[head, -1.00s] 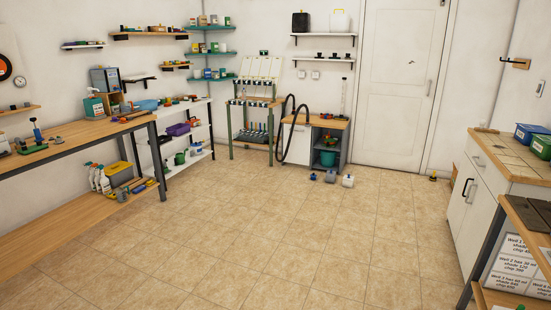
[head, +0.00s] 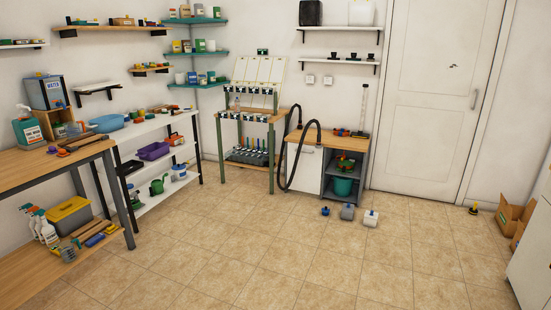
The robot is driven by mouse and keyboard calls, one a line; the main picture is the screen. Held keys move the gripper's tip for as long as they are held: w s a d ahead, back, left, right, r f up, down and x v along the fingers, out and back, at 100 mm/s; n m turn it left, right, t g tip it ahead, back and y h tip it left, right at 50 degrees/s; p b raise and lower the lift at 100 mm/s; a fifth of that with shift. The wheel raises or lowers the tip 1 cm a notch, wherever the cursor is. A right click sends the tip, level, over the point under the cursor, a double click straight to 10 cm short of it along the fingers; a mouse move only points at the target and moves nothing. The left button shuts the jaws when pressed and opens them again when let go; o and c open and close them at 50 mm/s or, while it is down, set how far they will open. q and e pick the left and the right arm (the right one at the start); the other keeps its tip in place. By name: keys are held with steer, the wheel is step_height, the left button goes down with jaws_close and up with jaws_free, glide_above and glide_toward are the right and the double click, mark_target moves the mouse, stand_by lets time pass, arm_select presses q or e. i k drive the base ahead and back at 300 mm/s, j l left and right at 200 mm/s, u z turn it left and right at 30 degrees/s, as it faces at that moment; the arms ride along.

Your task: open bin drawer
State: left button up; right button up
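No drawer in view can be identified for certain as the bin drawer. A low wood-topped cabinet stands at the back wall, with a white front panel (head: 303,168) on its left that looks closed. A black hose (head: 286,165) loops in front of that panel. Open grey shelves on its right hold a teal bucket (head: 343,187). Neither of my grippers is in view.
The tiled floor (head: 270,265) is clear in the middle. Small pedal-like items (head: 348,212) lie before the back cabinet. A workbench (head: 40,172) and white shelving (head: 150,130) line the left. Cardboard boxes (head: 512,217) stand at right by the door (head: 428,105).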

mark_target(308, 174)
steer(key=i+l, duration=0.1)
steer(key=i, duration=4.8)
steer(key=j, duration=0.1)
